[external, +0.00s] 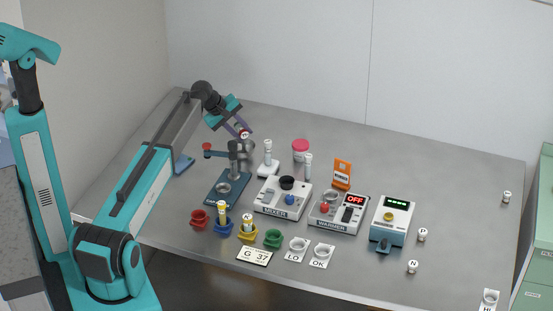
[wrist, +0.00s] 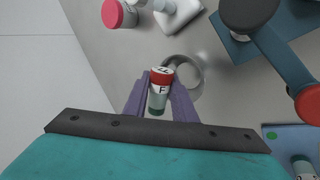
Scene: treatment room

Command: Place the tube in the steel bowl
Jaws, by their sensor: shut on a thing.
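My gripper (wrist: 160,98) is shut on a tube (wrist: 160,90) with a red top, a white band marked F and a dark green end. In the external view, my gripper (external: 239,131) and the tube (external: 244,135) are at the back left of the table, above the lever press. The steel bowl (wrist: 198,76) is a round metal ring just beyond the tube in the wrist view. The tube's top overlaps the bowl's near left part there. I cannot tell the height of the tube over the bowl. In the external view the bowl is largely hidden.
A lever press (external: 229,186) with a red knob stands in front of my gripper. A red-lidded jar (external: 301,149) and a white stand (external: 268,168) are to the right. The mixer (external: 283,199), warmer (external: 339,213) and coloured cups fill the middle. The right side is mostly clear.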

